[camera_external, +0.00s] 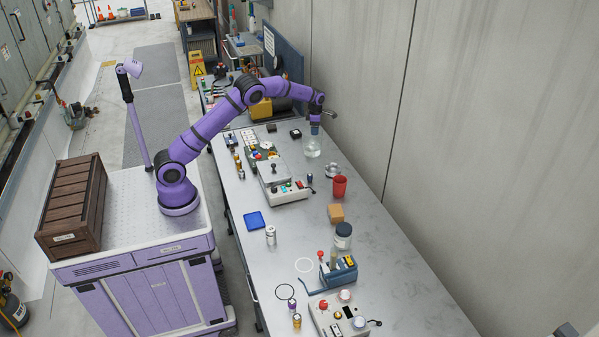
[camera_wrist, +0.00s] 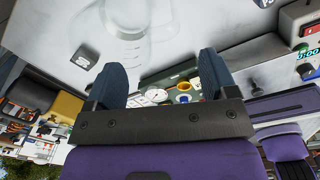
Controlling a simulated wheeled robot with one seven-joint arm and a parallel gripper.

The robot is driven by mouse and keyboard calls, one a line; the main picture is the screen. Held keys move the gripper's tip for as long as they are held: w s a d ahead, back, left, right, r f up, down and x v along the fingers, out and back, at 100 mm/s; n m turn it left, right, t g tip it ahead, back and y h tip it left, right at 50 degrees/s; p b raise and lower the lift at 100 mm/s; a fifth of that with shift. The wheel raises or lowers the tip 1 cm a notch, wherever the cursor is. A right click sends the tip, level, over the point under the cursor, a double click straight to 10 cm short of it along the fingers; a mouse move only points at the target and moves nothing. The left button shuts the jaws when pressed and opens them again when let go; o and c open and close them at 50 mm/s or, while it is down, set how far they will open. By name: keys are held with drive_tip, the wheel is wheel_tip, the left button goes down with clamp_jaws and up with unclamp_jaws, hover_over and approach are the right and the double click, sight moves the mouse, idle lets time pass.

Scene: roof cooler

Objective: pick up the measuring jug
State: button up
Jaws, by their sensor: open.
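The measuring jug (camera_external: 312,147) is clear and see-through and stands upright on the grey worktop, near the wall side. It also shows as a faint glassy outline at the top of the wrist view (camera_wrist: 126,22), beyond my fingertips and left of centre. My gripper (camera_external: 315,127) is at the jug's top in the external view; I cannot tell whether they touch. In the wrist view my gripper (camera_wrist: 162,72) has its two dark fingers wide apart, with nothing held between them.
A control box (camera_external: 286,191) stands nearer the camera, left of the jug. A red cup (camera_external: 340,186) and a metal part (camera_external: 332,170) stand near the jug. A small black box (camera_external: 295,133) lies left of my gripper. The wall (camera_external: 350,90) runs close on the right.

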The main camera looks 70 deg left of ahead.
sight(314, 140)
wheel_tip(314, 140, down, 5)
drive_tip(key=shift+a+f, duration=0.1)
drive_tip(key=shift+s+f, duration=0.2)
drive_tip(key=shift+f, duration=2.45)
drive_tip(key=c, duration=1.5)
drive_tip(key=shift+o, duration=0.2)
drive_tip(key=shift+r, duration=0.25)
